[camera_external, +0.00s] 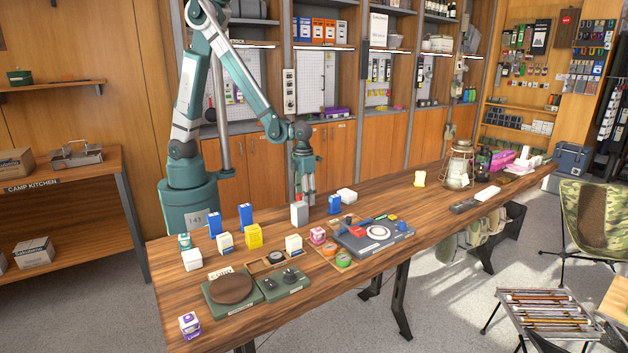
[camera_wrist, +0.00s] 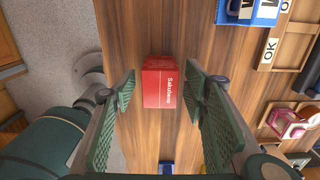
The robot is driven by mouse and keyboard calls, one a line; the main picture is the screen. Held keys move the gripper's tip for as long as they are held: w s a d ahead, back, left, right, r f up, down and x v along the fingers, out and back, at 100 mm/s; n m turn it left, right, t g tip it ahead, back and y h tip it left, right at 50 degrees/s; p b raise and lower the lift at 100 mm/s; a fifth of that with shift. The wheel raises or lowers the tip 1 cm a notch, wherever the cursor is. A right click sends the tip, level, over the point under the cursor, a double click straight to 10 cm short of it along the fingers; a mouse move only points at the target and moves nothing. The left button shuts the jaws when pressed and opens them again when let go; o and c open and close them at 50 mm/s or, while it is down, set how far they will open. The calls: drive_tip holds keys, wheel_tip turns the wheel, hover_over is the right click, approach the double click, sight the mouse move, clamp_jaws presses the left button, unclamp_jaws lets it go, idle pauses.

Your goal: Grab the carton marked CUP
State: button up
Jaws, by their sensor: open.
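Gaps show between pads and carton. I cannot tell for sure that these two views show the same carton.
Blue cartons (camera_external: 246,215) and (camera_external: 335,204) stand left and right of my gripper. A white carton (camera_external: 346,195) lies close by on the right.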

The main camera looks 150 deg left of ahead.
drive_tip(key=shift+f, duration=0.85)
drive_tip(key=shift+c, duration=0.5)
drive_tip(key=c, duration=1)
drive_tip(key=shift+r+p, duration=0.9)
drive_tip(key=shift+r, duration=4.1)
